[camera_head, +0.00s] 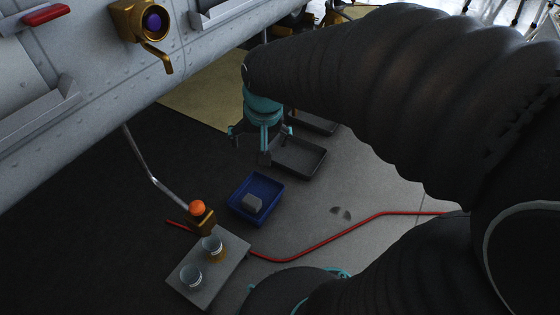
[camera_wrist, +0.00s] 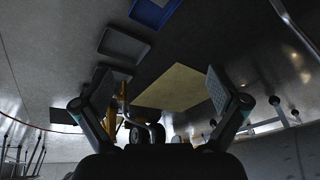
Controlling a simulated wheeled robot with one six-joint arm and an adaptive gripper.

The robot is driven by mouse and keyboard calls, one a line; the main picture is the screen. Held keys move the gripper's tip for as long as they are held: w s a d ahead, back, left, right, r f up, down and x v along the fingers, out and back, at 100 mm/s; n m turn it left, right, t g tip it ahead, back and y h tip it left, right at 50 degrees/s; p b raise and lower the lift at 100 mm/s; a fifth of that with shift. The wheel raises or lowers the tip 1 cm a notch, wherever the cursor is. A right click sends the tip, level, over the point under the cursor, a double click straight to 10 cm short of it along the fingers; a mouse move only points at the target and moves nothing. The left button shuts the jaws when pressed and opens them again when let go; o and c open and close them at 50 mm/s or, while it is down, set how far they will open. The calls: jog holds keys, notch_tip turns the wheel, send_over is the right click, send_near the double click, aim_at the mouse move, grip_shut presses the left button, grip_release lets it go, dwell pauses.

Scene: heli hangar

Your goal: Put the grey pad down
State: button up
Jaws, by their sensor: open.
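The grey pad (camera_head: 252,203) looks like a small light-grey block. It lies in the blue tray (camera_head: 262,187) on the floor in the head view. My gripper (camera_head: 262,148) hangs fingers down, above and beyond the blue tray, near the dark trays. In the wrist view my gripper (camera_wrist: 158,82) has its two fingers spread wide with nothing between them.
A dark tray (camera_head: 300,158) lies just beyond the blue one, with another behind it. A red cable (camera_head: 330,238) crosses the floor. The aircraft's side (camera_head: 100,80) overhangs upper left.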

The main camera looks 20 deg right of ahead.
jog(key=s+r+n+t, duration=0.1)
jog(key=s+r, duration=0.1)
jog(key=s, duration=0.4)
jog(key=s+r+n, duration=0.2)
jog(key=s, duration=0.5)
jog(key=shift+s+r+t, duration=0.25)
jog(key=shift+s+t, duration=0.05)
jog(key=shift+t, duration=0.1)
notch_tip(320, 180, up, 5)
jog(key=p, duration=0.4)
jog(key=shift+f+p, duration=0.2)
jog(key=shift+p, duration=0.1)
jog(key=shift+o, duration=0.3)
